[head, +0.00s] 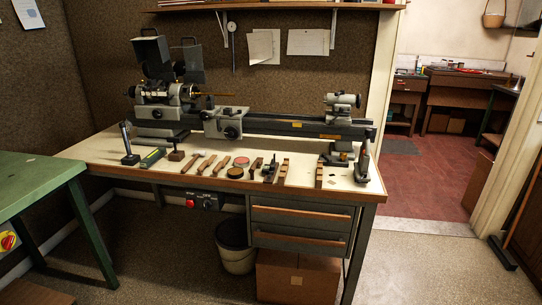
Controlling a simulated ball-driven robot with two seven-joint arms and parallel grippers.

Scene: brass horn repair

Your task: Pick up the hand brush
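A workbench (110,150) with a pale top and wooden front edge carries a row of small hand tools. Several have wooden handles, among them one tool (191,163) at the left of the row, another (222,166) beside it and a short dark brown one (255,168). A hand brush may be among these, but they are too small for me to tell which it is. Neither of my grippers is in view.
A grey lathe (285,124) stands along the back of the bench. Two round tins, one reddish (241,161) and one brown (235,173), lie among the tools. A green table (35,180) is at left. A bucket (236,255) and cardboard box (297,278) sit below.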

